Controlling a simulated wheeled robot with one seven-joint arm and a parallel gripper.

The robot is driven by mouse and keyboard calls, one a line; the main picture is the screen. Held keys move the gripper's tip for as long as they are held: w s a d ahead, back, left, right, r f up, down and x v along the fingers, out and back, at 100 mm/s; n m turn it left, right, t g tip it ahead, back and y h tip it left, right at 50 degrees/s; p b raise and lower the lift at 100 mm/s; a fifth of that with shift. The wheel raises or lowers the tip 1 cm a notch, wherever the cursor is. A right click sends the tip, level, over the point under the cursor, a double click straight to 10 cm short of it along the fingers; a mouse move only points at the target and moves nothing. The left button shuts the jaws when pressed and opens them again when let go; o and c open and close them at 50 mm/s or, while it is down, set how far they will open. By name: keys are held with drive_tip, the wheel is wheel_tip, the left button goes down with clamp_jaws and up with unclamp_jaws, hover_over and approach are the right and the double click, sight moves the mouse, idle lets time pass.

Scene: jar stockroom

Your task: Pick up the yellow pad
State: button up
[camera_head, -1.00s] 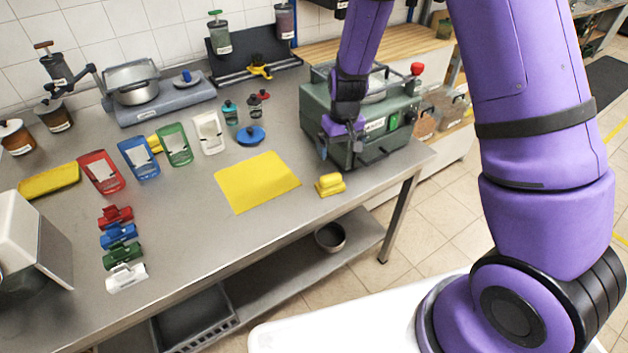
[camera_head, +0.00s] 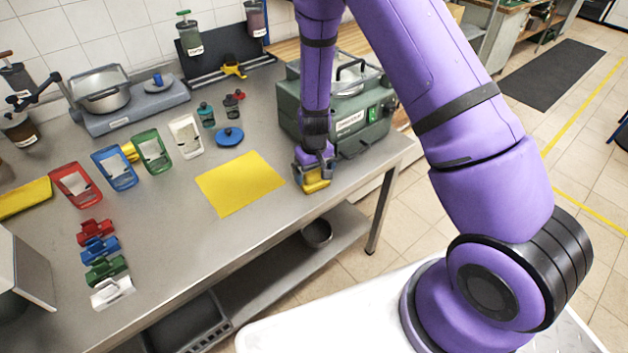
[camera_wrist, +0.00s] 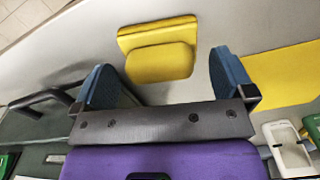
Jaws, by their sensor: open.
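The yellow pad (camera_head: 318,180) is a small block with a raised grip on a flat base, at the right front of the steel table. In the wrist view the yellow pad (camera_wrist: 160,62) lies ahead of and between my two blue fingertips. My gripper (camera_head: 314,168) is just above and behind it, pointing down, and partly covers it in the head view. In the wrist view my gripper (camera_wrist: 165,78) is open with nothing between its fingers. Whether the fingers reach down around the pad I cannot tell.
A flat yellow sheet (camera_head: 240,184) lies left of the pad. A green machine (camera_head: 352,125) stands close behind my gripper. A blue round lid (camera_head: 229,137) is farther back. The table's front edge (camera_head: 275,228) is near the pad. Colored clips and holders sit at left.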

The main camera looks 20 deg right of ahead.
sight(314, 172)
drive_tip(key=shift+w+f, duration=0.1)
drive_tip(key=shift+f, duration=1.45)
drive_tip(key=c, duration=0.6)
drive_tip(key=shift+c, duration=0.2)
drive_tip(key=shift+r, duration=0.1)
drive_tip(key=shift+r, duration=0.4)
wheel_tip(314, 172, up, 3)
drive_tip(key=shift+f, duration=0.1)
drive_tip(key=s+d, duration=0.2)
drive_tip(key=s, duration=0.5)
drive_tip(key=s+d+r, duration=0.1)
drive_tip(key=s+d, duration=0.1)
drive_tip(key=s, duration=0.6)
drive_tip(key=shift+s+d+r, duration=0.15)
drive_tip(key=shift+s+d, duration=0.05)
drive_tip(key=shift+d, duration=0.05)
